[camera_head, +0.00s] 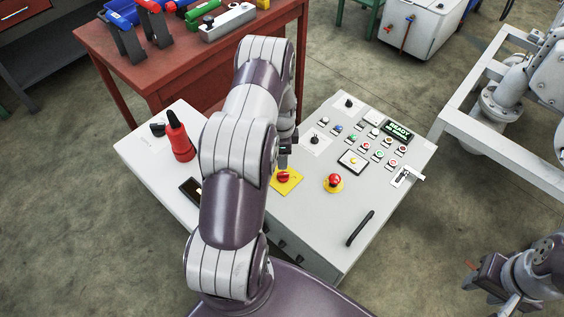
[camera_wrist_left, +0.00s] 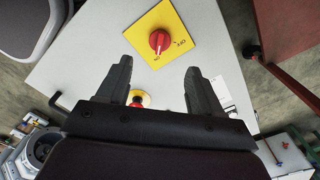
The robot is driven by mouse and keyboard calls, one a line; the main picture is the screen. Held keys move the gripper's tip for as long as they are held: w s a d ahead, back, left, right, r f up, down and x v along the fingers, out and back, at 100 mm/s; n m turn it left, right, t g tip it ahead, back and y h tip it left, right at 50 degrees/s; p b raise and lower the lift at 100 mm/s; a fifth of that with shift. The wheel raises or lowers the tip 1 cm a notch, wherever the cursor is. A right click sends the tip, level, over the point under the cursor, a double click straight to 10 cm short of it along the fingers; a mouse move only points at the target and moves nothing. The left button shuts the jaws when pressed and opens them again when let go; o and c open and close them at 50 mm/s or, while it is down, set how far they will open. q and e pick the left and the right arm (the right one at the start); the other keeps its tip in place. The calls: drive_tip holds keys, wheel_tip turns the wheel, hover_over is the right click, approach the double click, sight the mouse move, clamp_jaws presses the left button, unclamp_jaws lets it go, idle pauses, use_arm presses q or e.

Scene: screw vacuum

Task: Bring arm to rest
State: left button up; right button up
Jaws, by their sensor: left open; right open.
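My left arm (camera_head: 235,150) reaches up over the grey control panel (camera_head: 335,225) in the head view. Its gripper is mostly hidden behind the arm there. In the left wrist view my left gripper (camera_wrist_left: 158,72) is open and empty, with its two dark fingers apart. Beyond the fingertips is a red rotary switch (camera_wrist_left: 160,41) on a yellow plate (camera_wrist_left: 180,15); the switch also shows in the head view (camera_head: 284,177). No contact with it is visible. My right gripper (camera_head: 470,275) is at the lower right, open and empty, clear of the panel.
The panel carries a red emergency button (camera_head: 334,180), several small buttons and a black handle (camera_head: 360,228). A red table (camera_head: 170,80) stands behind; a white frame (camera_head: 510,150) stands at right.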

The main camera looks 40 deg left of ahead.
use_arm(q)
wheel_tip(320, 180, up, 2)
drive_tip(key=shift+r, duration=0.15)
idle(0.4)
drive_tip(key=s+d+r+n, duration=0.3)
drive_tip(key=d+r+n, duration=0.1)
drive_tip(key=d+r, duration=0.7)
drive_tip(key=s+d+r+n+t, duration=0.1)
drive_tip(key=s+d+r+n, duration=0.4)
drive_tip(key=s+d+r, duration=0.4)
wheel_tip(320, 180, up, 17)
drive_tip(key=s+n+p, duration=0.1)
drive_tip(key=s+p, duration=0.1)
drive_tip(key=p, duration=1.6)
drive_tip(key=shift+s+a+f, duration=0.15)
drive_tip(key=shift+s+a, duration=0.1)
drive_tip(key=shift+a, duration=0.05)
